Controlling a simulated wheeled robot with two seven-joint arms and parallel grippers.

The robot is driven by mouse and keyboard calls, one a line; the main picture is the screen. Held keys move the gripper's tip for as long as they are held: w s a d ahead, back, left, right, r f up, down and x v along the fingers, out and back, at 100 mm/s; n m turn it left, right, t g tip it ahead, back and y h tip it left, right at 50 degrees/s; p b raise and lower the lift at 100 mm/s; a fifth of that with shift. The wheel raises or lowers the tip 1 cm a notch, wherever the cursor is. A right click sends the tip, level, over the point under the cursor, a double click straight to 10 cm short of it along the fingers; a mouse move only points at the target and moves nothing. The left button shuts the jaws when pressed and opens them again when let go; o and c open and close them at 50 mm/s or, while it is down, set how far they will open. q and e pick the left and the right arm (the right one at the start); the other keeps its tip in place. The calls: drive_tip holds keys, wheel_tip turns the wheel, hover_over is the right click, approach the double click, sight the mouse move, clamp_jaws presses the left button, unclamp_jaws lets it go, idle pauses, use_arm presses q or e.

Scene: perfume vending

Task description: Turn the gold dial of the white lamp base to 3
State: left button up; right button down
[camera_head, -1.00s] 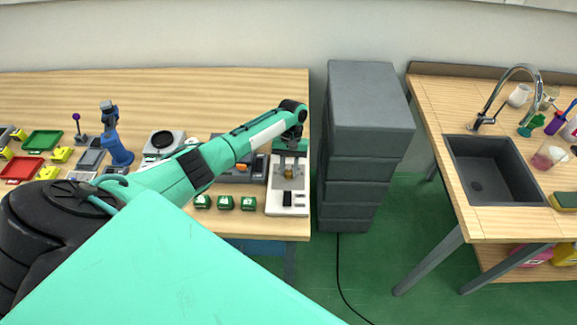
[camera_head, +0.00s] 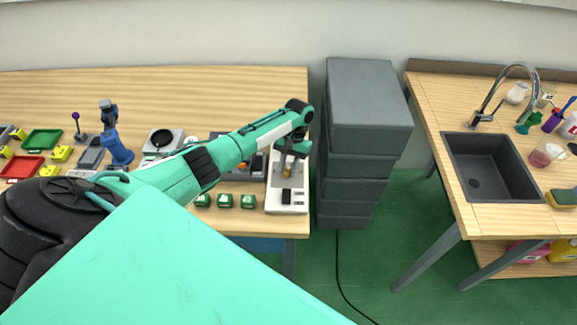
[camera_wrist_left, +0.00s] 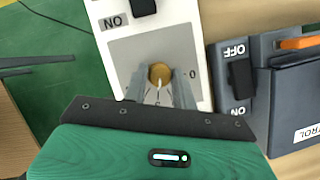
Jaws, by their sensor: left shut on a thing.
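The white lamp base (camera_head: 285,206) stands at the right end of the wooden table. Its gold dial (camera_wrist_left: 160,75) shows in the left wrist view, with a pale pointer line on it and a "0" mark on the panel beside it. My left gripper (camera_wrist_left: 160,88) is shut on the gold dial, one finger on each side; it also shows over the lamp base in the head view (camera_head: 290,165). A black switch (camera_wrist_left: 143,7) marked "ON" sits on the same panel. The other scale marks are hidden or too small to read. My right gripper is not in view.
A dark grey control box (camera_wrist_left: 240,85) with an ON/OFF switch stands close beside the lamp base. Several green boxes (camera_head: 225,201) line the table front. A grey drawer tower (camera_head: 365,110) stands just right of the table.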

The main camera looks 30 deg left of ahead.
use_arm(q)
drive_tip(key=o, duration=0.9)
drive_tip(key=shift+o, duration=0.3)
drive_tip(key=b+v, duration=0.2)
drive_tip(key=v, duration=1.1)
drive_tip(key=shift+w+r, duration=0.15)
drive_tip(key=shift+r, duration=0.2)
